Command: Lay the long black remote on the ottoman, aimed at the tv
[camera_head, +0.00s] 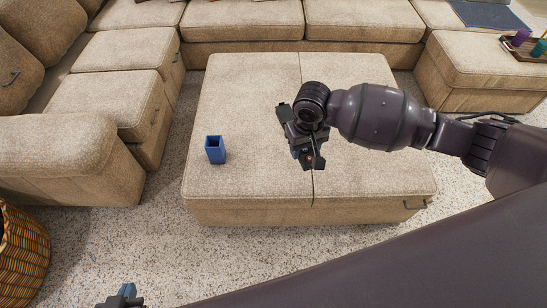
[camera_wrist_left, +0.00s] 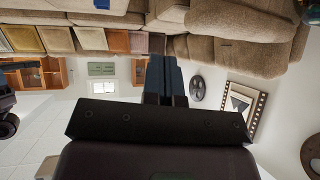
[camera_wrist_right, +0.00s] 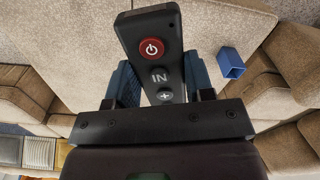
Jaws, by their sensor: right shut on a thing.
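The long black remote (camera_wrist_right: 143,30), with a red power button and grey keys, is between the fingers of my right gripper (camera_wrist_right: 162,88) in the right wrist view. In the head view my right gripper (camera_head: 303,152) is over the middle of the beige ottoman (camera_head: 245,95), near its seam. The remote's dark end with a red spot (camera_head: 310,160) shows under the wrist, and the rest is hidden by it. I cannot tell whether the remote touches the cushion. My left gripper (camera_head: 124,297) is low at the left, off the ottoman; its fingers (camera_wrist_left: 166,80) are together and empty. No tv shows.
A blue open-topped cup (camera_head: 215,150) stands on the ottoman's left side. Beige sofas (camera_head: 115,50) surround the ottoman. A tray (camera_head: 520,45) with cups is at the far right. A wicker basket (camera_head: 22,250) stands at lower left. The ottoman's left top is mostly clear.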

